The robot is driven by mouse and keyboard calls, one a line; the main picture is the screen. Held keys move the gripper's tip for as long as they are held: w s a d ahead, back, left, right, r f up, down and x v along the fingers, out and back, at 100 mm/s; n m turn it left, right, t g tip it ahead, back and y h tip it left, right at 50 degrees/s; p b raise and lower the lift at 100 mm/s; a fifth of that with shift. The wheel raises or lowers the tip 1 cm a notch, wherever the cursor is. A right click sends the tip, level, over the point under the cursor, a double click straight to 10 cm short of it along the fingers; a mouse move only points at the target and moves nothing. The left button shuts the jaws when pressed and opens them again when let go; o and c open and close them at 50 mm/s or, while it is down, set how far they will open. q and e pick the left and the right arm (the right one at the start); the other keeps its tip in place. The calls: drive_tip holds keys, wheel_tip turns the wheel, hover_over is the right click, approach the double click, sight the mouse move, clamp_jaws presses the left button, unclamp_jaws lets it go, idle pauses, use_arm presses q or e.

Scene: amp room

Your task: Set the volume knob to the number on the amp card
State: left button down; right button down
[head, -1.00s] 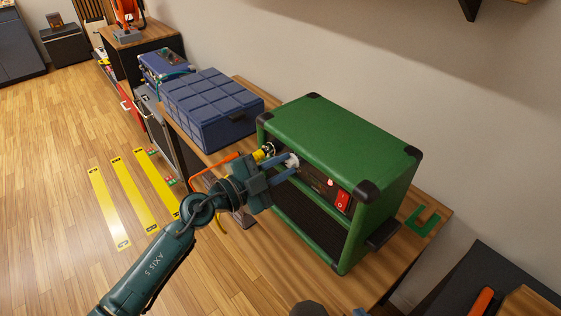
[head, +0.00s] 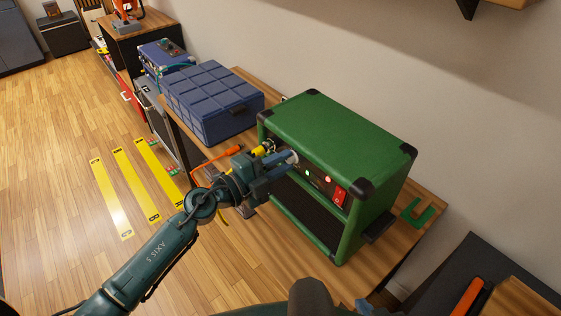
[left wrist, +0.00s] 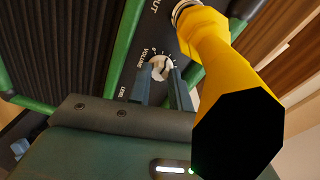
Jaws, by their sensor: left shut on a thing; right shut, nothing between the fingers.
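The green amp (head: 335,135) stands on the wooden bench, its front panel facing the lower left. In the left wrist view, the white volume knob (left wrist: 160,67) sits on the panel beside the printed word VOLUME and several scale marks. My left gripper (head: 289,158) is at the panel; its blue fingers (left wrist: 160,83) are shut on the knob. In the head view the fingers largely hide the knob. I cannot read its exact setting. No amp card can be made out. My right gripper is not in view.
A yellow plug (left wrist: 222,62) sits in the panel close beside the fingers. A red switch (head: 340,197) is further right on the panel. A blue case (head: 212,103) stands left of the amp. A green bracket (head: 415,216) lies on the bench at right.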

use_arm(q)
drive_tip(key=c, duration=1.3)
unclamp_jaws()
drive_tip(key=shift+a, duration=0.1)
